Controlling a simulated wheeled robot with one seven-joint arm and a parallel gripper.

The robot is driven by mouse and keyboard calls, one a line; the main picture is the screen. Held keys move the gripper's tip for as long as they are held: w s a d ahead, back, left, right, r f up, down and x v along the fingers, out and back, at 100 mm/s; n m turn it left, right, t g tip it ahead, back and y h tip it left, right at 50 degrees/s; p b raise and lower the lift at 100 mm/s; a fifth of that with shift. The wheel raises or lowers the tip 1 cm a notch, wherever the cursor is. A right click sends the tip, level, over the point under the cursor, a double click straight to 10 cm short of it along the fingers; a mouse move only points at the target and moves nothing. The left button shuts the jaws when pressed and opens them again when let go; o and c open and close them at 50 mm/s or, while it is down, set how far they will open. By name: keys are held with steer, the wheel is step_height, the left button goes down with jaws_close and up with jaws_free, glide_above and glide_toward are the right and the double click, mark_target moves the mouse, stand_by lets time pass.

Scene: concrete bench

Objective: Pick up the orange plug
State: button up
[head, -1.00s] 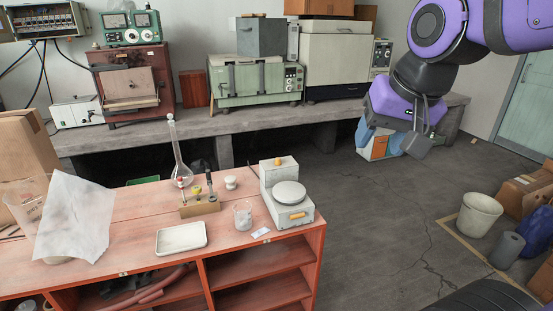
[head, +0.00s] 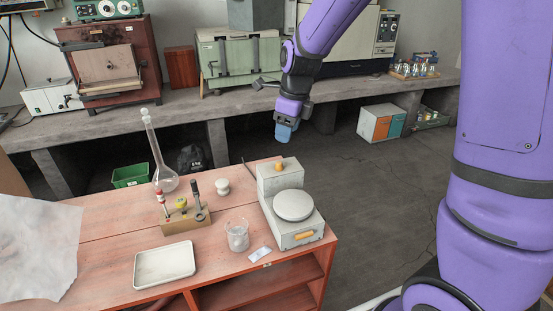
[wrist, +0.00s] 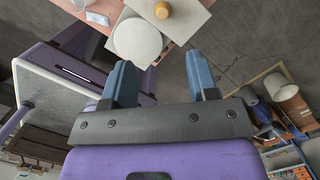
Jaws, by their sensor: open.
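The orange plug (head: 279,167) is a small rounded piece on top of the grey rear housing of the bench scale (head: 292,236). In the wrist view the plug (wrist: 162,10) shows at the top edge, on the housing beside the round pan. My gripper (head: 285,131) hangs behind and above the scale in the head view, apart from the plug. In the wrist view its two blue fingers (wrist: 160,82) are spread with nothing between them.
On the red cabinet (head: 110,240) stand a glass beaker (head: 237,235), a wooden stand (head: 184,213), a tall flask (head: 165,178), a white tray (head: 165,264) and a small white piece (head: 222,187). The concrete bench (head: 130,130) runs behind. Floor is open to the right.

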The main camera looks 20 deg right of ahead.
mark_target(279, 162)
steer(key=shift+m, duration=0.3)
steer(key=f, duration=0.3)
steer(key=w+a+f, duration=0.1)
steer(key=f, duration=0.3)
steer(key=w+f, duration=0.1)
steer(key=f, duration=0.3)
steer(key=shift+a+f, duration=0.15)
steer(key=shift+f, duration=0.05)
jaws_close()
